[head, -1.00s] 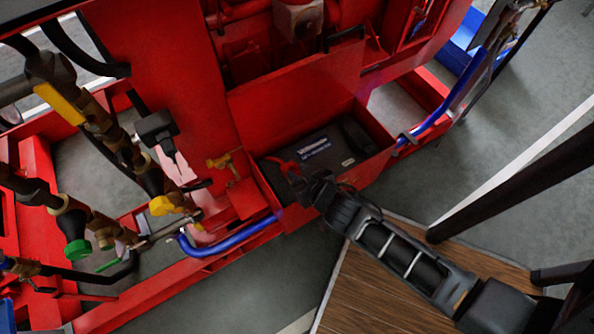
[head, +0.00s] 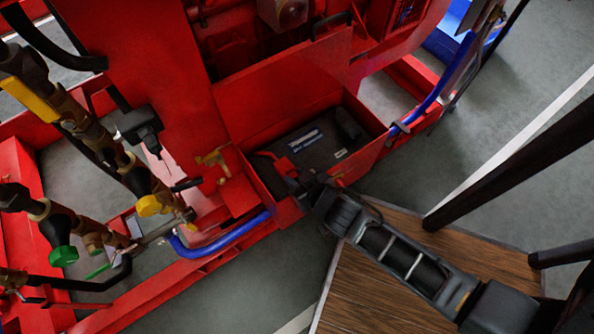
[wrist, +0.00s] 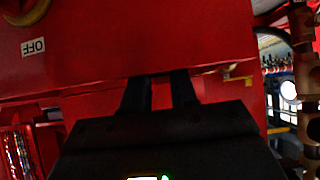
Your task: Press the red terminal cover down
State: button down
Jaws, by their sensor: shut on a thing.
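The red terminal cover (head: 283,164) is a small red piece at the left end of the black battery (head: 325,138), inside the open red box. My gripper (head: 288,175) reaches over the box's front wall to this cover, with its jaws shut on it as far as I can tell. My gripper's fingers hide part of the cover and what lies under it. In the wrist view, my gripper's two dark fingers (wrist: 160,88) show a strip of red between them. I cannot tell there whether that red is the cover or the red panel behind.
The red box wall (head: 357,163) stands close beside my gripper. A blue hose (head: 222,238) runs along the frame to the left, and another (head: 437,97) is at the right. Brass valves (head: 152,195) stand at the left. An OFF label (wrist: 33,46) is in the wrist view.

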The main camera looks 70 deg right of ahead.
jog(key=shift+s+a+f, duration=0.1)
jog(key=shift+f, duration=0.1)
jog(key=c, duration=1.2)
grip_release()
jog(key=o, duration=0.3)
jog(key=shift+r, duration=0.15)
jog(key=p+v, duration=0.1)
jog(key=v, duration=0.6)
jog(key=shift+s+r, duration=0.2)
jog(key=shift+r, duration=0.05)
